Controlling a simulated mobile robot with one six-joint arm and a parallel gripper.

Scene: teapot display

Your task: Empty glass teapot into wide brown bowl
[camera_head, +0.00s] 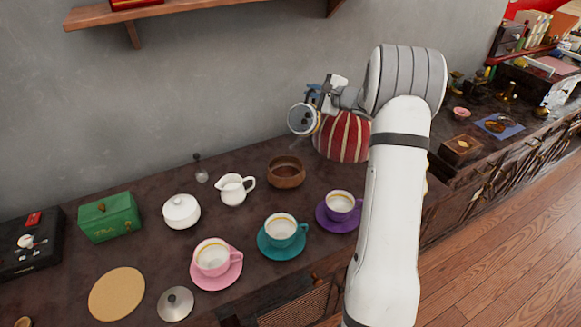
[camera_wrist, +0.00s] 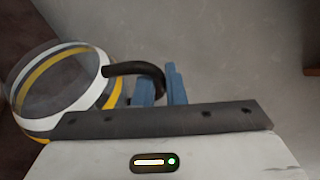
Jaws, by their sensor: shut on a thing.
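The glass teapot (camera_head: 303,119), with white and yellow bands, is held in the air above and slightly right of the brown bowl (camera_head: 286,174), tipped over on its side. The bowl stands on the dark counter near the wall; no liquid stream is clearly visible. My gripper (camera_head: 316,95) is shut on the teapot's dark handle. In the wrist view the blue fingers (camera_wrist: 160,88) close around the black handle (camera_wrist: 140,68), and the clear teapot body (camera_wrist: 58,88) extends left. I cannot tell how much is left inside it.
A red striped cozy (camera_head: 343,138) stands right of the bowl. A white creamer (camera_head: 233,189) and sugar pot (camera_head: 181,211) stand left. Pink (camera_head: 213,258), teal (camera_head: 281,229) and purple (camera_head: 341,205) cups stand in front. A round cork mat (camera_head: 117,293) and lid (camera_head: 175,303) lie front left.

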